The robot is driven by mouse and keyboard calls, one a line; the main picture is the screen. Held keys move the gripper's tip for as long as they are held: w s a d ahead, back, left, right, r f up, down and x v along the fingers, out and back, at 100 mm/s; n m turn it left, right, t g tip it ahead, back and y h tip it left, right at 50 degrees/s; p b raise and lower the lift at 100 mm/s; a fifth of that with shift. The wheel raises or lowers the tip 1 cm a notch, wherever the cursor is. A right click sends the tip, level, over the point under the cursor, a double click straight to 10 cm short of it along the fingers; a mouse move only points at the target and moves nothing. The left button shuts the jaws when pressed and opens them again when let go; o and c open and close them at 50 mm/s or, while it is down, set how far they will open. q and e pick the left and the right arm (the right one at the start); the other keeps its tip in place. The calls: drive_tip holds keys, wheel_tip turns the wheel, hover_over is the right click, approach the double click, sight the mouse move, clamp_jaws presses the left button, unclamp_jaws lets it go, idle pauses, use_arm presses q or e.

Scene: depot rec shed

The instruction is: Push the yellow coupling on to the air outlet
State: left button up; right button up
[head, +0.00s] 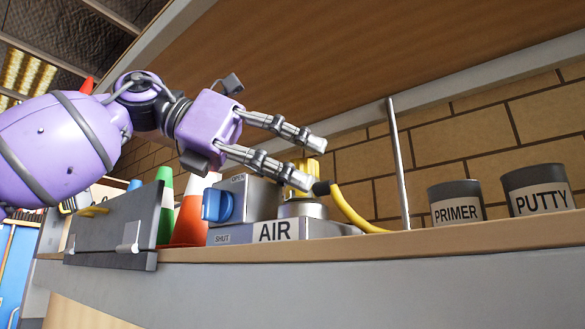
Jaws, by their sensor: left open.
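The yellow coupling (297,177) shows in the head view at the fingertips of my left gripper (310,163), partly hidden by the lower finger. It is right above the round silver air outlet (303,210); I cannot tell whether it is seated on it. A yellow hose (352,213) runs from its dark end down to the right. My left gripper is open, its fingers apart above and below part of the yellow piece. The outlet stands on a grey base with an AIR label (275,231). My right gripper is not in view.
A grey valve block with a blue knob (217,206) and OPEN and SHUT marks stands left of the outlet. Further left are orange (188,222) and green (166,205) cones and a grey panel (115,226). A metal post (399,165), PRIMER (456,202) and PUTTY (538,191) tins stand right.

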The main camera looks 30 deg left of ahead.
use_arm(q)
drive_tip(key=v, duration=1.2)
